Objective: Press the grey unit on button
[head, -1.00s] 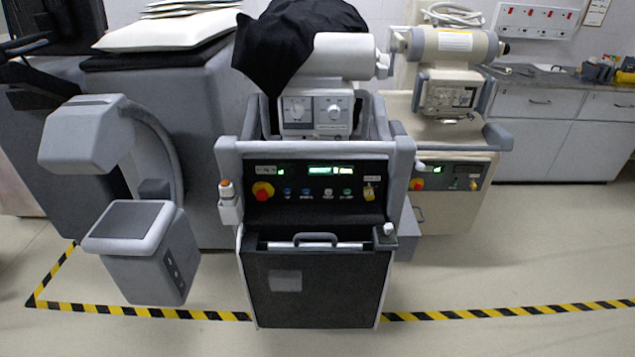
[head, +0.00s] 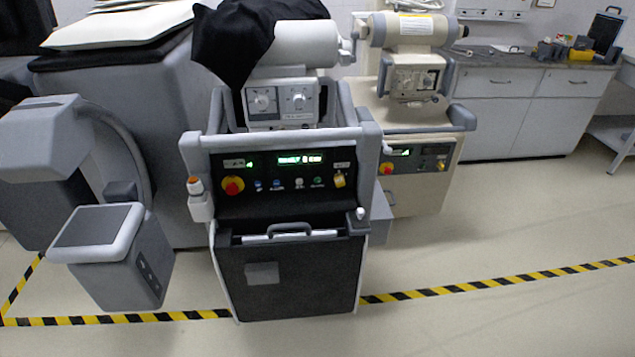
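The grey unit (head: 280,137) stands upright in the middle of the head view, facing me. Its black control panel has a red emergency knob on a yellow base (head: 232,186) at left. A row of small blue, white and green buttons (head: 299,183) runs along the middle, their labels too small to read. A yellow key switch (head: 339,180) is at right. A green lit display (head: 300,159) sits above the buttons. Neither of my grippers is in view.
A beige unit (head: 415,176) with its own panel stands behind at right. A grey C-arm part (head: 110,255) stands close at left. Yellow-black floor tape (head: 490,283) crosses the open floor. White cabinets (head: 515,110) line the back right wall.

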